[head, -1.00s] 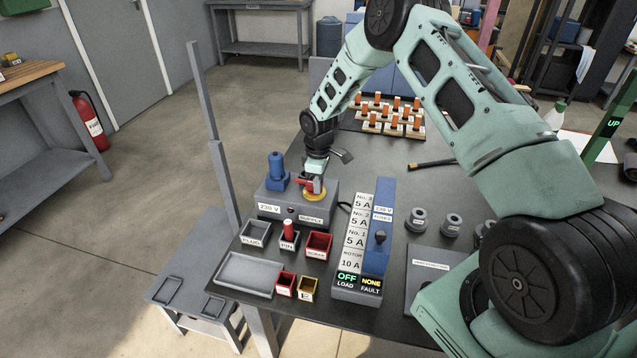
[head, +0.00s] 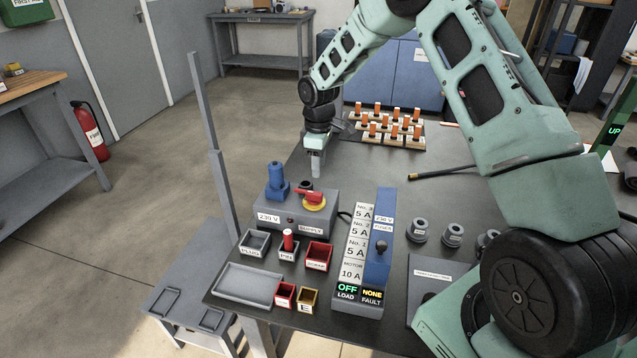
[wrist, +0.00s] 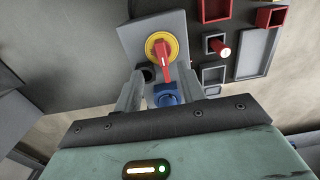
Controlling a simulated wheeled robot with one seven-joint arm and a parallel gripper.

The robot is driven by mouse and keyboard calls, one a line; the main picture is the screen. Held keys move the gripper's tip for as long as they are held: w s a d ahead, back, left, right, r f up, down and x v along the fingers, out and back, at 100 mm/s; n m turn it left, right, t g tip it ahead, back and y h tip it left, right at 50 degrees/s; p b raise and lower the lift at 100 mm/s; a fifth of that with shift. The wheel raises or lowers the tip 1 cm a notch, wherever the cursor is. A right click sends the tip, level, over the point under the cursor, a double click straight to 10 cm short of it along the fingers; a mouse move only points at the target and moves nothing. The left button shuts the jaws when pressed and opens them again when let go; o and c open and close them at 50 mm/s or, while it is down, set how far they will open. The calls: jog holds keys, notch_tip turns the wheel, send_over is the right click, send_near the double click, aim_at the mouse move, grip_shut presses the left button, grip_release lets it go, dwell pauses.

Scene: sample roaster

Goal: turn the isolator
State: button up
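A blue plug-like piece (head: 276,180) stands on the box left of the isolator. In front are small trays and a fuse panel (head: 357,295) reading OFF load, NONE fault. Orange-handled pieces (head: 388,125) stand behind.

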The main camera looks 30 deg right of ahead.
notch_tip(320, 180, up, 7)
dwell(0.3)
dwell(0.4)
jog(key=s+a+r, duration=0.3)
jog(key=s+a, duration=0.4)
jog(key=a, duration=0.3)
jog(key=s+a+r, duration=0.4)
jog(key=s+a, duration=0.4)
jog(key=a, duration=0.1)
jog(key=s+a, duration=0.2)
jog(key=s, duration=1)
jog(key=s+a+m, duration=0.1)
jog(key=s+a, duration=0.1)
jog(key=s, duration=1)
jog(key=shift+a+y, duration=0.25)
jog(key=shift+y, duration=0.05)
